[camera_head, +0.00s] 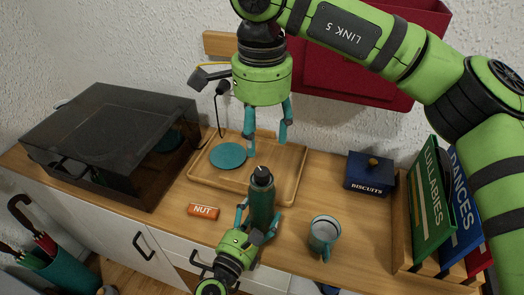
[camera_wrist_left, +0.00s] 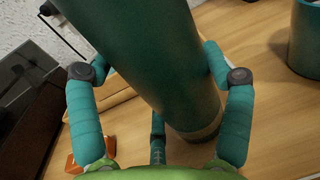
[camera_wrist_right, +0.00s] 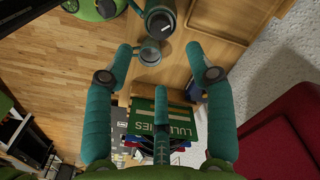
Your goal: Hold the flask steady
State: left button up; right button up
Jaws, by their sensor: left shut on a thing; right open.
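The dark green flask (camera_head: 262,196) stands upright on the wooden top, in front of the wooden tray. My left gripper (camera_head: 259,212) is shut on it from the front, with teal fingers on both sides of its body. In the left wrist view the flask (camera_wrist_left: 150,55) fills the space between the fingers, and its lower end is near the wood. My right gripper (camera_head: 267,138) is open and empty above the tray, behind and above the flask. The right wrist view shows the flask (camera_wrist_right: 161,20) at the top, beyond the open fingers.
A teal mug (camera_head: 325,232) stands right of the flask, and an orange NUT bar (camera_head: 203,210) lies left. The tray (camera_head: 288,172) has a teal disc (camera_head: 228,156).

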notch_tip(320, 180, up, 2)
jog(key=shift+r, duration=0.25)
dwell(0.5)
pick_arm(q)
jog(key=o, duration=1.6)
jog(key=shift+s, duration=0.1)
jog(key=shift+b+v, duration=0.7)
jog(key=shift+v, duration=2.2)
jog(key=shift+a, duration=0.1)
pick_arm(e)
jog(key=shift+f, duration=0.75)
